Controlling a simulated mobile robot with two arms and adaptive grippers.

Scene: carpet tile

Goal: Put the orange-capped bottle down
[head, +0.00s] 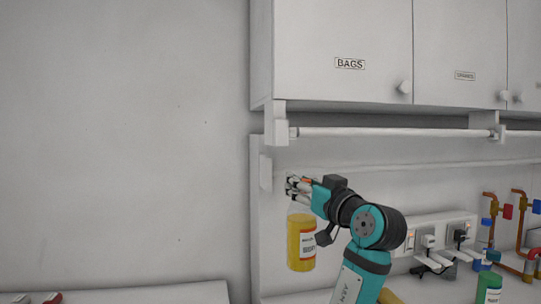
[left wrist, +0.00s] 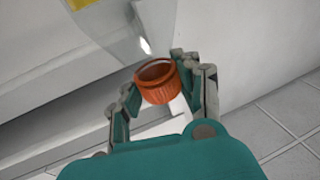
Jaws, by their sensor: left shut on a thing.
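The orange-capped bottle (head: 301,243) is a clear bottle with yellow contents and a white label. In the head view it hangs roughly upright below my left gripper (head: 297,187), in front of the pale wall panel. In the left wrist view the orange cap (left wrist: 158,84) sits between the two fingers of my left gripper, which is shut on it. The clear upper part of the bottle (left wrist: 132,38) reaches away toward the top of that view. The bottle's base looks above the counter level in the head view. My right gripper is not in view.
White cabinets (head: 340,45) and a rail (head: 380,132) are above the arm. Sockets with plugs (head: 432,241), pipes with valves (head: 490,225) and a green bottle (head: 489,288) are at the right. A pale surface (head: 150,293) at lower left looks mostly clear.

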